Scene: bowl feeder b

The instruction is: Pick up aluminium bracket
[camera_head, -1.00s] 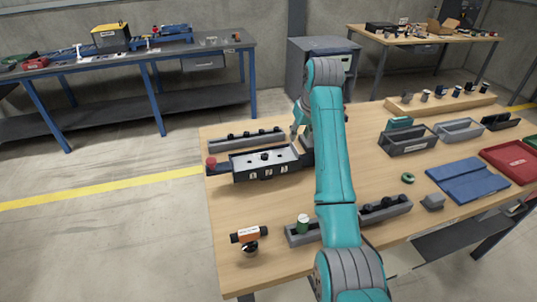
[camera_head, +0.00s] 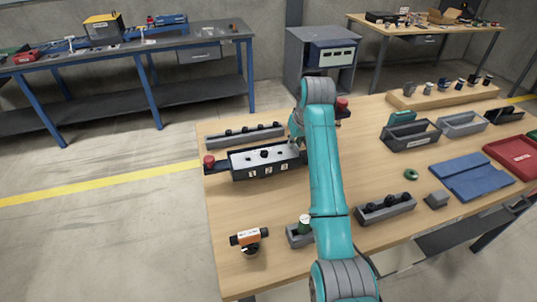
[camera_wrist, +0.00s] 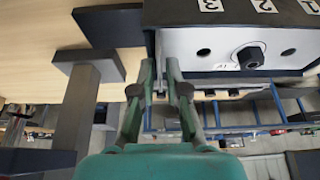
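I cannot make out the aluminium bracket for certain. A small grey angular piece (camera_head: 437,200) on the right of the wooden table may be it. My gripper (camera_head: 297,140) is mostly hidden by the arm in the head view, at the right end of the numbered tray (camera_head: 238,174). In the wrist view my gripper (camera_wrist: 161,66) has its fingertips close together with a narrow gap, beside the corner of the white-topped tray (camera_wrist: 203,60). Whether anything thin sits between the fingertips is unclear.
A long grey holder (camera_head: 218,143) lies behind the tray. Grey bins (camera_head: 411,147), a blue mat (camera_head: 483,186), a red tray (camera_head: 519,163) and a green ring (camera_head: 411,174) occupy the right side. An orange-labelled tool (camera_head: 249,237) lies front left.

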